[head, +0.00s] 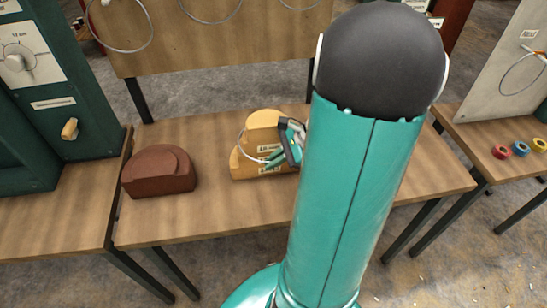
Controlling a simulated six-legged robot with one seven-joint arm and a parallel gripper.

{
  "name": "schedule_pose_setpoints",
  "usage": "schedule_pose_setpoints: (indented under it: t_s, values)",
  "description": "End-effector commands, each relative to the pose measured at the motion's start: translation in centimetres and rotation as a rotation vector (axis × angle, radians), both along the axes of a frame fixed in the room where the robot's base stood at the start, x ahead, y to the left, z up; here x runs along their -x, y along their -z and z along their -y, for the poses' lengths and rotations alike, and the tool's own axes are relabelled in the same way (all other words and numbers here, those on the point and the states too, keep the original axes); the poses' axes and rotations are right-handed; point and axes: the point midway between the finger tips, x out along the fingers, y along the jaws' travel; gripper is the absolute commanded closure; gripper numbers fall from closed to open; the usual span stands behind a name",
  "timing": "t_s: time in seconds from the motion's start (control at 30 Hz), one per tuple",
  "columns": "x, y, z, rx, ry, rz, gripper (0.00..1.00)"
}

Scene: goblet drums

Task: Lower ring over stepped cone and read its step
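A pale yellow stepped block (265,119) with a rounded outline and small white labels stands on the middle table; I take it for the stepped cone. A thin grey wire ring (239,148) shows at its left side and passes in front of it. My gripper (268,158), with teal fingers, is at the front right of the block, and its fingers appear shut on the ring. I cannot tell whether the ring goes around the block or only in front of it. My arm hides the area to the right. The label text is too small to read.
A brown stepped block (158,174) stands left on the same table (210,220). Wire loops (122,25) hang on the wooden board behind. A green cabinet with a dial (16,62) is at left. Red, blue and yellow rings (521,148) lie on the right table.

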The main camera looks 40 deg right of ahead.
Motion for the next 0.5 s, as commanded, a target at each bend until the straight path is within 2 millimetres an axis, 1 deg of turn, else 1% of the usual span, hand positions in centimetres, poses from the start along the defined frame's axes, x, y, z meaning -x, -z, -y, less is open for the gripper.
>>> schedule_pose_setpoints:
  t_s: [0.3, 0.5]
  values:
    - [0.0, 1.1, 0.0, -0.001, -0.001, 0.0, 1.0]
    - [0.0, 1.3, 0.0, 0.0, -0.001, 0.001, 1.0]
